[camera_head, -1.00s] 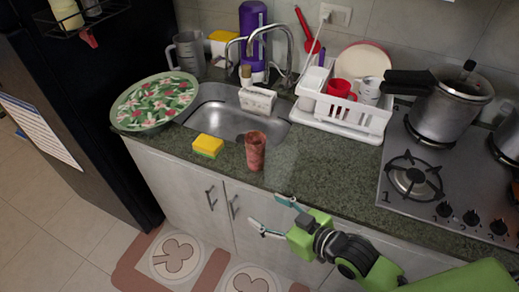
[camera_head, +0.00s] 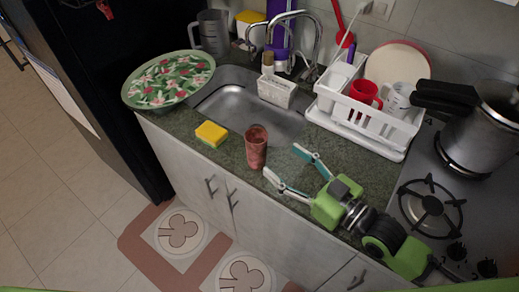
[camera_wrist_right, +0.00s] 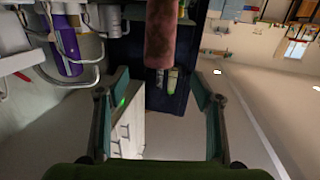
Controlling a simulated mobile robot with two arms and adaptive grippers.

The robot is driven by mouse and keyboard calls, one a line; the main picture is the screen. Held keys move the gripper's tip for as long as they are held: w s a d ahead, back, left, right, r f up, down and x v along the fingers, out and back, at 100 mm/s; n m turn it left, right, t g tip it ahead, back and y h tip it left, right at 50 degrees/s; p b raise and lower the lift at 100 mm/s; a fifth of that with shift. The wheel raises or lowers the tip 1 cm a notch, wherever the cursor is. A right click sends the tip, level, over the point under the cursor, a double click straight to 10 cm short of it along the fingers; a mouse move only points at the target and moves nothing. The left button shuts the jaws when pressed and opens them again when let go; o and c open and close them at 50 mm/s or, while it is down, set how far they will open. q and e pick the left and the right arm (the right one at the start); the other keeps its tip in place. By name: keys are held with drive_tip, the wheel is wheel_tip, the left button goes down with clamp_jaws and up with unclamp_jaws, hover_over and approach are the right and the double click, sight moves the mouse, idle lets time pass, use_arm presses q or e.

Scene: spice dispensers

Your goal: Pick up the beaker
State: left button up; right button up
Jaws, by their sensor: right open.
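The beaker, a reddish-brown cup (camera_head: 256,150), stands upright on the green stone counter, in front of the sink. It also shows at the top middle of the right wrist view (camera_wrist_right: 160,36). My right gripper (camera_head: 283,161) is open and empty, just to the right of the beaker. Its spread fingers point toward the beaker, which is not between the fingertips in the head view. In the right wrist view, the open fingers (camera_wrist_right: 159,84) frame the space below the beaker's image. My left gripper is not in view.
A yellow sponge (camera_head: 211,133) lies left of the beaker. The sink (camera_head: 225,98) is behind it, with a white dish rack (camera_head: 366,125) at the back right. A stove with a pot (camera_head: 482,135) is at the right. A floral plate (camera_head: 168,78) is at the left.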

sight(264, 146)
drive_tip(key=x, duration=0.5)
drive_tip(key=shift+d+f+b, duration=0.1)
drive_tip(key=shift+b, duration=0.3)
drive_tip(key=shift+w+a, duration=0.3)
drive_tip(key=shift+w, duration=0.05)
drive_tip(key=b+x, duration=0.1)
drive_tip(key=x, duration=0.3)
drive_tip(key=shift+w+a+b, duration=0.2)
drive_tip(key=shift+b, duration=0.1)
drive_tip(key=shift+w+a, duration=0.2)
drive_tip(key=shift+w, duration=0.05)
drive_tip(key=shift+s, duration=0.15)
drive_tip(key=shift+c, duration=0.7)
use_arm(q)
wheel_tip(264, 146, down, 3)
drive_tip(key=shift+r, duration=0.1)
use_arm(e)
drive_tip(key=c, duration=1.1)
